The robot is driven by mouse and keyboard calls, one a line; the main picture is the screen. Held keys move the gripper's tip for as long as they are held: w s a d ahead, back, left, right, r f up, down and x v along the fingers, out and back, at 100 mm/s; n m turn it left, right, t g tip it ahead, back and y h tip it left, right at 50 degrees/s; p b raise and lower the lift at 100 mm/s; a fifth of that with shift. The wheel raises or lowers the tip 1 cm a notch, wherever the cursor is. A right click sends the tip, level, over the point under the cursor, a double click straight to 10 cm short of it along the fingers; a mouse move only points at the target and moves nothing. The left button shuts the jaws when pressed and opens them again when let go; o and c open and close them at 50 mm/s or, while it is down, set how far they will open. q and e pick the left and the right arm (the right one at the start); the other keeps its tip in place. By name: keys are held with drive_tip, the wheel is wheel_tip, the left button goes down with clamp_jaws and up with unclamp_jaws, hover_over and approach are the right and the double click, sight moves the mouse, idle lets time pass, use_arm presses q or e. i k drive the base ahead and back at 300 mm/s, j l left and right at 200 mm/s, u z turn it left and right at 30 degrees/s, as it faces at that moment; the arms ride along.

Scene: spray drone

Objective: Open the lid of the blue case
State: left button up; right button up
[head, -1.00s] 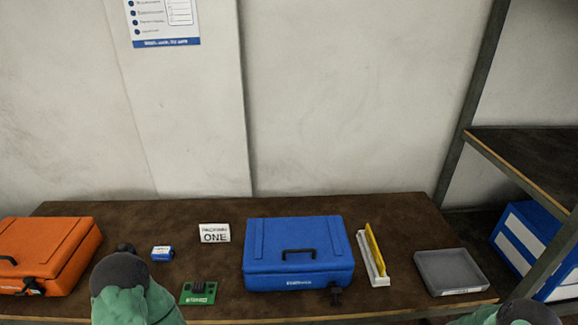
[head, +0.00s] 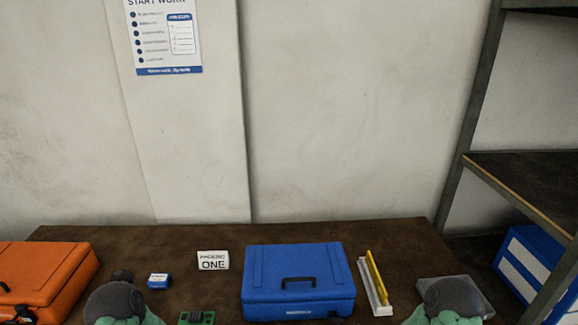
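The blue case (head: 298,280) lies on the brown table, right of the middle of the picture. Its lid is shut, and a black handle (head: 298,282) lies on top of it. Neither gripper can be made out in the head view.
An orange case (head: 48,275) sits at the left. A small blue-white box (head: 158,281), a sign reading ONE (head: 212,260) and a green circuit board (head: 197,318) lie between. A yellow-white item (head: 375,285) and a grey tray (head: 480,290), partly behind my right arm, are right. Shelving (head: 525,185) stands far right.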

sight(287, 273)
drive_tip(key=k+l, duration=0.8)
drive_tip(key=k+u, duration=0.05)
drive_tip(key=k, duration=0.05)
